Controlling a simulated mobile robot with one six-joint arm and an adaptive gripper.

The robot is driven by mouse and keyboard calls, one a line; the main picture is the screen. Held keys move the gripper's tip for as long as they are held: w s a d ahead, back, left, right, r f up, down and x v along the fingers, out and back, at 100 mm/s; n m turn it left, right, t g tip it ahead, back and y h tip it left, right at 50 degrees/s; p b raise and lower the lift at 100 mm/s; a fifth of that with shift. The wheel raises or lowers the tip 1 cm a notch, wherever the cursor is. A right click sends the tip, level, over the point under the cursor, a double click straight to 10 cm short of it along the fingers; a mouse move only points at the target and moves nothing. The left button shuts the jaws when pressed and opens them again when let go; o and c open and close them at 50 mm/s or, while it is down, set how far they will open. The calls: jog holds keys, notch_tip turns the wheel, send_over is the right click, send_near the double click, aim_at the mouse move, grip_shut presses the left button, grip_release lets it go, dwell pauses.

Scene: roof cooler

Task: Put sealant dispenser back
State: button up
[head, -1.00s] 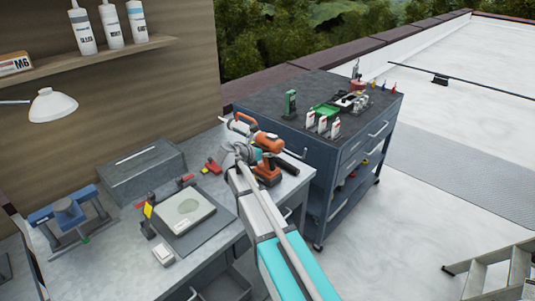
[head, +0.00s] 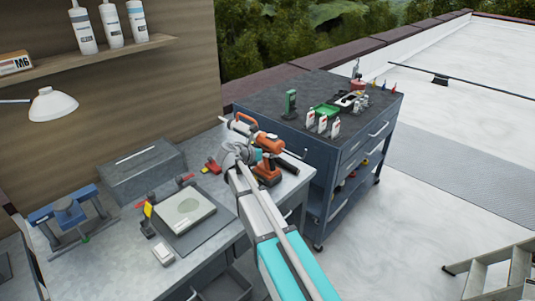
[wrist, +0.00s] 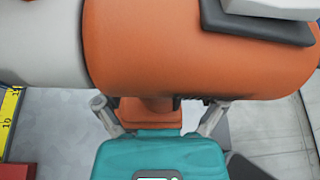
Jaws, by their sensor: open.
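The sealant dispenser, with an orange body (head: 268,143) and a pale front part, stands on the right end of the workbench in the head view. Its orange and black base (head: 267,175) is below the body. In the wrist view its orange barrel (wrist: 190,50) fills the top, pale at the left end. My gripper (wrist: 157,117) is open, with one finger on each side of a narrower orange part (wrist: 150,113) under the barrel. Whether the fingers touch it cannot be told. In the head view my arm hides the fingertips.
The workbench (head: 110,255) holds a grey toolbox (head: 145,170), a blue clamp-like tool (head: 68,212) and a pale plate on a dark mat. A blue tool cart (head: 335,175) with small bottles and tools on top stands just right. A shelf (head: 100,55) holds white cartridges. A ladder stands at lower right.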

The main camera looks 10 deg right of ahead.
jog(key=shift+r, duration=0.15)
jog(key=shift+s+a+r, duration=0.1)
jog(key=shift+s+a, duration=0.05)
jog(key=shift+a, duration=0.1)
jog(key=p+v, duration=0.4)
jog(key=v, duration=0.7)
jog(key=shift+p, duration=0.35)
jog(key=shift+a, duration=0.15)
jog(key=s+d+f+m+g+y, duration=0.4)
jog(key=s+d+f+m, duration=0.35)
jog(key=s+m, duration=0.35)
jog(key=s+d+f+m+g+y, duration=0.1)
jog(key=s+f+m+y, duration=0.1)
jog(key=s+m, duration=0.4)
jog(key=s+f+m+g+y, duration=0.2)
jog(key=s+m+y, duration=0.3)
jog(key=m, duration=0.4)
jog(key=shift+s+d+m+y, duration=0.3)
jog(key=shift+s+d+m, duration=0.05)
jog(key=shift+s+m, duration=0.05)
